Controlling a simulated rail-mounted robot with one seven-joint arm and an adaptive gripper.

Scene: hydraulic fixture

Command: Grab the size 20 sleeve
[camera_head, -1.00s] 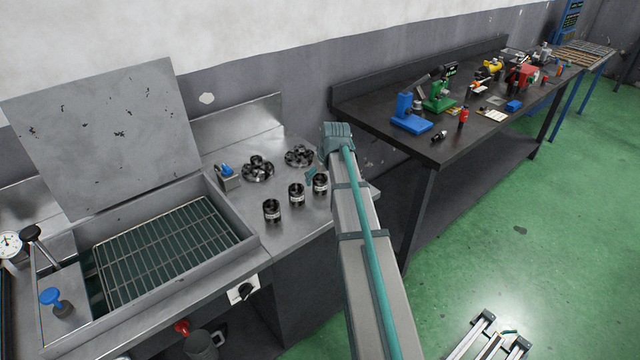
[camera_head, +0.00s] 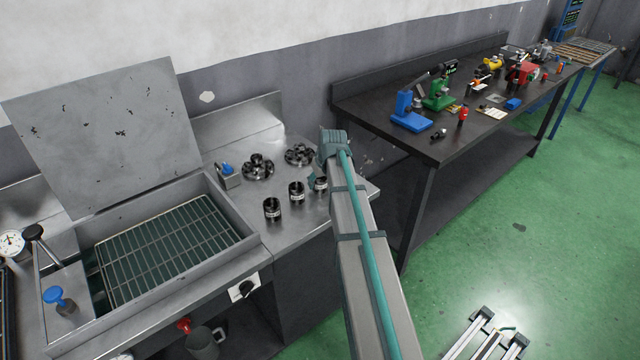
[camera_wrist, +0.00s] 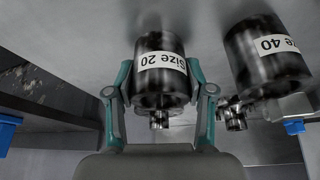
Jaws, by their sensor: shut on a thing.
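The size 20 sleeve (camera_wrist: 160,78) is a dark metal cylinder with a white label reading "Size 20" in the wrist view. My gripper (camera_wrist: 160,92) has its teal fingers on both sides of it and is shut on it. In the head view the same sleeve (camera_head: 320,185) is the rightmost of three on the steel bench, partly hidden by my gripper (camera_head: 314,181). The size 40 sleeve (camera_wrist: 268,52) stands beside it, apart from my fingers. It is the middle sleeve (camera_head: 297,191) in the head view.
A third sleeve (camera_head: 272,209) stands at the left of the row. Two clusters of dark round parts (camera_head: 258,167) (camera_head: 299,154) and a small blue-topped device (camera_head: 228,175) are behind. An open basin with a wire rack (camera_head: 165,240) is at left. A dark workbench (camera_head: 440,148) is at right.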

